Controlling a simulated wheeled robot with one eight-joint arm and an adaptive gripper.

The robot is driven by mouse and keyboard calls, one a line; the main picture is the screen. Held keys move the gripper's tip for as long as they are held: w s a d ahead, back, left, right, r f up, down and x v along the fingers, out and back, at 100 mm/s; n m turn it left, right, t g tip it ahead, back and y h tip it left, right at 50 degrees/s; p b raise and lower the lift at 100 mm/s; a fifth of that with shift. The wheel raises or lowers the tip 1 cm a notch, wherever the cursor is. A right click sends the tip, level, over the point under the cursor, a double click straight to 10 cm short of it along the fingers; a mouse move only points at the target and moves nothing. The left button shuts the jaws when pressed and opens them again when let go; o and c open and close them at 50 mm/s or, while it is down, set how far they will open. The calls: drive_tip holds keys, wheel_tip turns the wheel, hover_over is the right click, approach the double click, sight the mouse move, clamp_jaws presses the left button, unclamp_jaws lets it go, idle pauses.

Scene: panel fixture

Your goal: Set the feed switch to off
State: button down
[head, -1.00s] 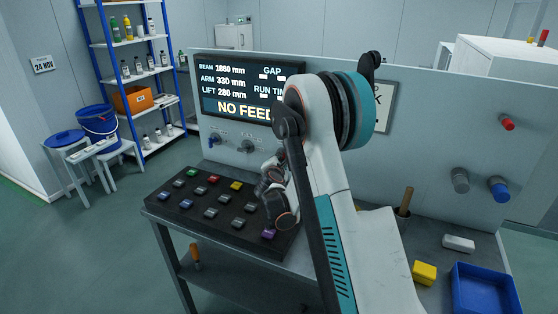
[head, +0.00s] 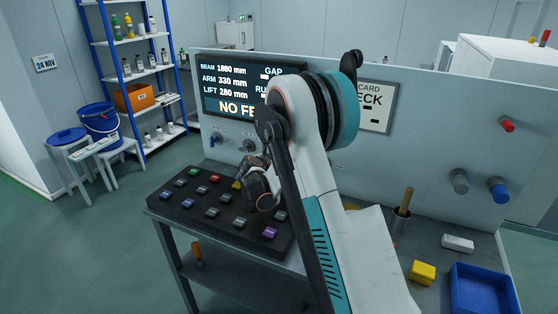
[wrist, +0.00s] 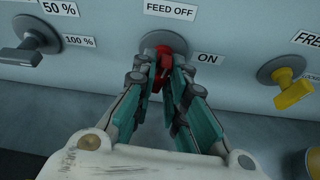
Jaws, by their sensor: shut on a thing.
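The feed switch (wrist: 163,51) is a red knob on a round grey base in the wrist view, with a FEED OFF label (wrist: 170,9) above it and an ON label (wrist: 208,59) to its right. My gripper (wrist: 166,70) has its fingers closed around the red knob. The fingers cover much of it, so I cannot tell exactly which way its handle points. In the head view my arm hides the feed switch. The display (head: 222,88) there shows NO FE before my arm cuts it off.
A dark dial (wrist: 30,48) with percent labels is left of the switch, and a yellow knob (wrist: 294,92) is right. A sloped button console (head: 215,205) lies below the panel. A blue tray (head: 485,290) stands at right.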

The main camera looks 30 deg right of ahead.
drive_tip(key=shift+n+g, duration=0.3)
drive_tip(key=shift+n, duration=0.1)
idle(0.3)
drive_tip(key=c, duration=1.7)
unclamp_jaws()
drive_tip(key=shift+v, duration=6)
drive_tip(key=shift+a+f, duration=0.1)
drive_tip(key=shift+f, duration=0.05)
